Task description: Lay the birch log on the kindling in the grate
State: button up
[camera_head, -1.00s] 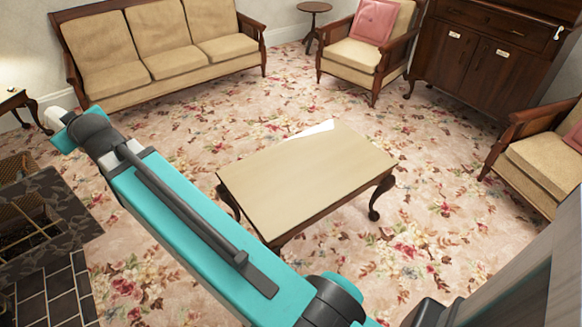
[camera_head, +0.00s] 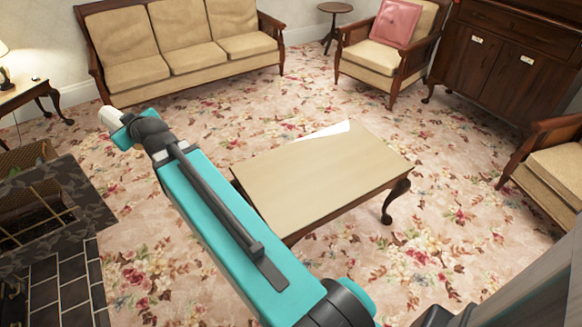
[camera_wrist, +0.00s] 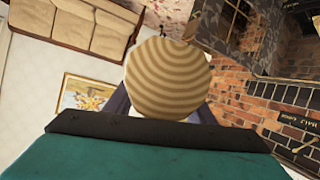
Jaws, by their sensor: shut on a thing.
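The log shows in the wrist view as a round end with tan and brown rings (camera_wrist: 168,78). My gripper (camera_wrist: 162,110) is shut on it, with a dark finger at either side. The rest of the log is hidden behind its own end. In the head view the far end of my arm is at the left, over the carpet, and my fingers cannot be made out there. The fireplace hearth (camera_head: 65,290) has dark tiles and a dark stone edge at the lower left.
A low wooden table (camera_head: 320,180) stands mid-room beside my arm. A sofa (camera_head: 180,50) is at the back, armchairs (camera_head: 390,50) at the right, and a side table with a lamp (camera_head: 25,95) at the left. A brick wall (camera_wrist: 235,80) is at right in the wrist view.

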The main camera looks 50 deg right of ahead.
jog(key=s+d+f+b, duration=0.1)
jog(key=s+d+f, duration=0.3)
jog(key=d+f, duration=0.4)
jog(key=s+d+f+m+h+b, duration=0.1)
jog(key=s+d+f+b, duration=0.1)
jog(key=s+d+f, duration=0.5)
jog(key=s+d+f+b, duration=0.1)
jog(key=d+f, duration=0.6)
jog(key=d, duration=0.4)
jog(key=s+d+f+m+h+b, duration=0.1)
jog(key=s+d+f, duration=0.4)
jog(key=s, duration=0.3)
jog(key=s+d+f+m+h+b, duration=0.1)
jog(key=s+d+f+b, duration=0.1)
jog(key=s+d+f, duration=0.3)
jog(key=s+d+f+m+g+h+b, duration=0.1)
jog(key=s+d+f+b, duration=0.1)
jog(key=s+d+f, duration=0.3)
jog(key=shift+s+d+h, duration=0.2)
jog(key=shift+s+d, duration=0.95)
jog(key=shift+s, duration=0.3)
jog(key=shift+s+d+h, duration=0.2)
jog(key=shift+s+d, duration=0.9)
jog(key=shift+s, duration=0.35)
jog(key=shift+w+f+b, duration=0.1)
jog(key=shift+b, duration=0.25)
